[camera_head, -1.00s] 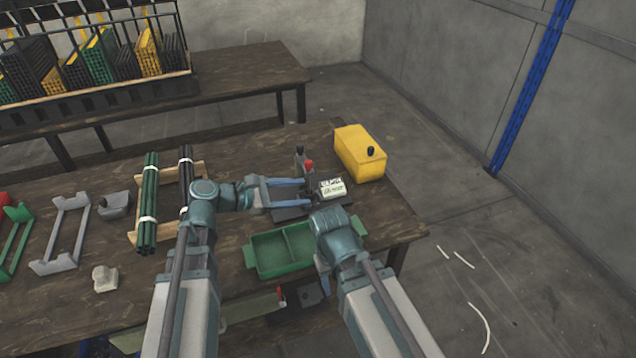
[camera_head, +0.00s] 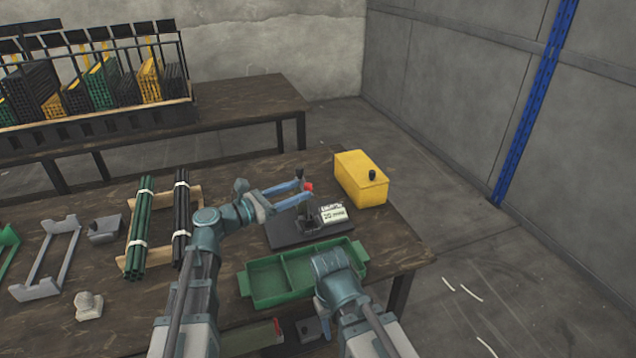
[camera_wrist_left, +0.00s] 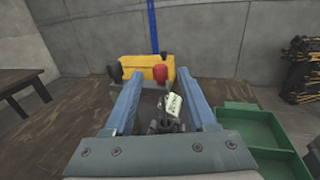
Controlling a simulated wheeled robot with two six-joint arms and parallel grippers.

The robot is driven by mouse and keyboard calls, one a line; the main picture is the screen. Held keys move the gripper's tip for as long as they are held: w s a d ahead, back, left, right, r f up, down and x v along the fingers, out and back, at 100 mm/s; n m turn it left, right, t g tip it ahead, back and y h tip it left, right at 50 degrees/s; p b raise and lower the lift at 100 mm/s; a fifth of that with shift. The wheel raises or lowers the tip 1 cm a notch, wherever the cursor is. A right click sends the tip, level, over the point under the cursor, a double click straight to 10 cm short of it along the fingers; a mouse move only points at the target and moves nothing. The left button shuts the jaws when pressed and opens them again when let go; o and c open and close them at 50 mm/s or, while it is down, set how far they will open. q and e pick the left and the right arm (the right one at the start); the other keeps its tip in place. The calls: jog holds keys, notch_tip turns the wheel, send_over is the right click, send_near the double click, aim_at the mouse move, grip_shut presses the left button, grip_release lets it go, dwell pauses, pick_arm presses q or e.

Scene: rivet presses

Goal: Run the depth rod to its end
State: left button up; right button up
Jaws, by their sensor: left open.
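The rivet press stands on a dark base plate (camera_head: 285,236) on the brown table, with a red knob (camera_head: 308,187), a black knob (camera_head: 300,173) and a white printed label (camera_head: 334,214). I cannot tell for certain which part is the depth rod. My left gripper (camera_head: 304,191) is open and empty, its blue fingers reaching toward the press top by the red knob. In the left wrist view, the red knob (camera_wrist_left: 159,71) appears between the fingertips and the black knob (camera_wrist_left: 115,70) just outside the left finger.
A green divided tray (camera_head: 262,301) lies in front of the press. A yellow box (camera_head: 358,183) with a black knob stands behind it to the right. Bundled green rods (camera_head: 139,225) and black rods (camera_head: 181,220) lie left of my left arm, beside a grey bracket (camera_head: 40,290).

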aim_at(311, 184)
pick_arm(q)
jog(key=x, duration=0.7)
jog(key=shift+w, duration=0.1)
grip_shut()
dwell(1.3)
